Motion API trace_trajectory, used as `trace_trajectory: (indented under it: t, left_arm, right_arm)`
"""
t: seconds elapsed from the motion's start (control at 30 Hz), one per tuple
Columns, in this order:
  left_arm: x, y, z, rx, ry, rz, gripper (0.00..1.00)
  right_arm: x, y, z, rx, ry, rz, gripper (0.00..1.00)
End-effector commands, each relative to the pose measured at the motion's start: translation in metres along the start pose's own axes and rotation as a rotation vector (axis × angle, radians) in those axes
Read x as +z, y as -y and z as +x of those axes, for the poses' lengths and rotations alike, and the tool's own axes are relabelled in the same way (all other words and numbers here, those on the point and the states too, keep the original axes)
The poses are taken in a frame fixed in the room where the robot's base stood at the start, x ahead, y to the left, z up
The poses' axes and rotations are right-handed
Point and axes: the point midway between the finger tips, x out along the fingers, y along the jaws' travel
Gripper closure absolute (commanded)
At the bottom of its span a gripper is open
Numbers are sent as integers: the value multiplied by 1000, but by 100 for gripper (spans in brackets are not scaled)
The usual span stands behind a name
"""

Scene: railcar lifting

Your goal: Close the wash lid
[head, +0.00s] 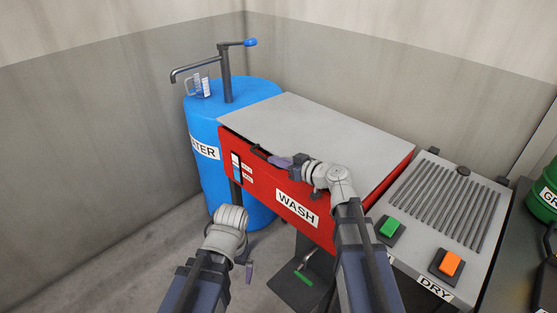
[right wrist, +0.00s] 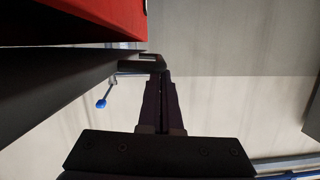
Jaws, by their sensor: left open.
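The wash machine is a red box (head: 262,190) with a white WASH label. Its flat grey lid (head: 322,130) lies over the top, down or nearly down; I cannot tell whether it is flush. A dark handle (head: 258,152) sits at the lid's front edge. My right gripper (head: 276,161) is at this handle, its fingers together. In the right wrist view the fingertips (right wrist: 161,74) overlap the handle (right wrist: 140,64); a firm hold on it is not clear. The red box (right wrist: 70,18) shows at the top left there. My left gripper (head: 248,272) is open and empty, low in front of the machine.
A blue water barrel (head: 205,170) with a tap (head: 226,75) stands left of the machine. A grey slotted DRY panel (head: 450,220) with a green button (head: 389,228) and an orange button (head: 450,263) is at right. A green drum (head: 545,200) stands beyond. The left floor is clear.

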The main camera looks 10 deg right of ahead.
Motion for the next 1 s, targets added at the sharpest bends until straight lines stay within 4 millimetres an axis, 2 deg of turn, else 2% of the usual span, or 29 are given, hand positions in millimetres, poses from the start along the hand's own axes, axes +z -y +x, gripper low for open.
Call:
trace_trajectory:
  t: [0.03, 0.3, 0.53, 1.0]
  left_arm:
    - [-1, -1, 14, 0, 0, 0, 0]
    - [-2, -3, 35, 0, 0, 1, 0]
    - [-2, -4, 39, 0, 0, 1, 0]
    - [-2, -4, 38, 0, 0, 1, 0]
  right_arm:
    - [14, -1, 4, 0, 0, -2, 100]
    - [34, -3, 9, 0, 1, -2, 100]
    - [40, -3, 9, -2, 6, -5, 100]
    - [39, 0, 8, -5, 6, -3, 100]
